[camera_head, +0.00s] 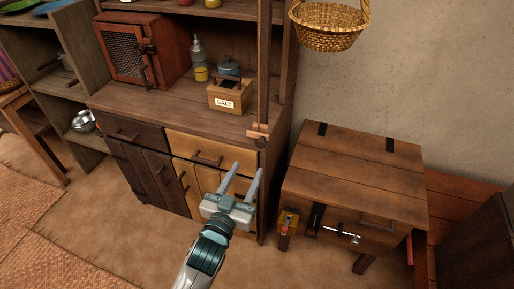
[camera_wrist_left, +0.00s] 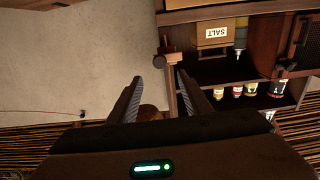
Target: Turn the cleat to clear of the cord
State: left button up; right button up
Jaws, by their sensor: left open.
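A small wooden crosspiece that looks like the cleat (camera_head: 258,131) sits low on the upright post at the right front of the dresser. A dark round knob shows just below it. It also shows in the upside-down left wrist view (camera_wrist_left: 167,60), just past my fingertips. I cannot make out a cord wound on it; a thin brown strip runs up the post above it. My left gripper (camera_head: 248,169) is open and empty, its fingers pointing up toward the cleat from below, apart from it. The fingers also show in the left wrist view (camera_wrist_left: 158,76). My right gripper is not in view.
A salt box (camera_head: 229,95), bottle (camera_head: 199,62) and red mesh cabinet (camera_head: 143,50) stand on the dresser. A wicker basket (camera_head: 327,36) hangs at the upper right. A wooden chest (camera_head: 355,170) with a metal bolt stands right of my gripper. Bare wall lies behind the chest.

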aim_at(260, 145)
pick_arm(q)
jog(key=p+x, duration=0.1)
jog(key=x, duration=0.7)
jog(key=shift+w, duration=0.25)
jog(key=shift+w+d+p, duration=0.25)
jog(key=shift+w+p, duration=0.05)
jog(key=shift+w, duration=0.35)
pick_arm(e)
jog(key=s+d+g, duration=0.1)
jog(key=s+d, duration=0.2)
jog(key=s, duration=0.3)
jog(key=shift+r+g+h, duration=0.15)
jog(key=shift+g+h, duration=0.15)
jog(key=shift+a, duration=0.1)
pick_arm(q)
jog(key=c, duration=0.9)
jog(key=shift+c, duration=0.9)
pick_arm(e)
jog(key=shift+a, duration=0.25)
